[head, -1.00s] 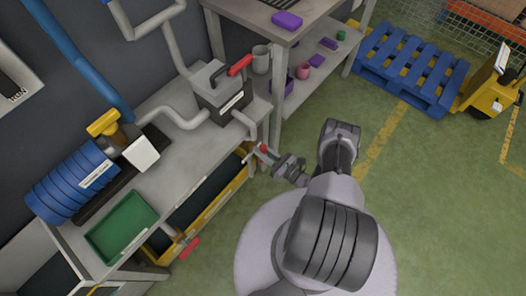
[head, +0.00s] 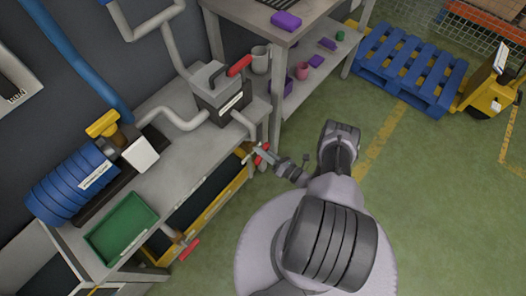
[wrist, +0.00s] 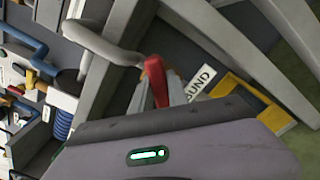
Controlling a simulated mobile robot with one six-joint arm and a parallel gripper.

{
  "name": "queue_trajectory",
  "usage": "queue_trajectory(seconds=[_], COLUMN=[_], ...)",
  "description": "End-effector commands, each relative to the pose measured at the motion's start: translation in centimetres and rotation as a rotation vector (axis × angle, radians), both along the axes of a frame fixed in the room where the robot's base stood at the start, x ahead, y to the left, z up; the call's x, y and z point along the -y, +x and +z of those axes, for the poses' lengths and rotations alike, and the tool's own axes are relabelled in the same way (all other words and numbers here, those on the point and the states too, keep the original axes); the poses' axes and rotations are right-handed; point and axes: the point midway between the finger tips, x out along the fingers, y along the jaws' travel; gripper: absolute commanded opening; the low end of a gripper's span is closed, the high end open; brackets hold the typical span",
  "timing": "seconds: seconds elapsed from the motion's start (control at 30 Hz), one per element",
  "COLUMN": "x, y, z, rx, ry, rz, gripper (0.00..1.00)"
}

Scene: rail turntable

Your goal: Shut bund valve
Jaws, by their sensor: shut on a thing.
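The bund valve's red lever (head: 259,160) is at the right end of the bench, low beside its leg, partly hidden by my gripper (head: 263,153). In the wrist view, the red lever (wrist: 152,75) stands between the fingers of my gripper (wrist: 157,85), which is shut on it. A white label reading "BUND" (wrist: 200,82) is just right of the lever. A thick grey pipe (wrist: 100,42) runs to the left of it. The valve body is mostly hidden.
A second red lever (head: 189,249) juts out at the bench's lower left. A grey box (head: 222,95) with another red handle (head: 239,66) sits on the bench (head: 185,150). A yellow-edged tray (head: 215,205) lies beneath. Green floor is open to the right.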

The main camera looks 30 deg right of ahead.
Motion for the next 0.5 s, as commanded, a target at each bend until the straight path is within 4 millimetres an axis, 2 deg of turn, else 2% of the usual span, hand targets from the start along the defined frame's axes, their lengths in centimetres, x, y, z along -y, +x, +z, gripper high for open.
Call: queue_trajectory(seconds=[0.5], x=[0.27], y=[0.08], z=[-0.5], rx=[-0.162], ry=[0.444], rz=[-0.001], gripper=[0.0])
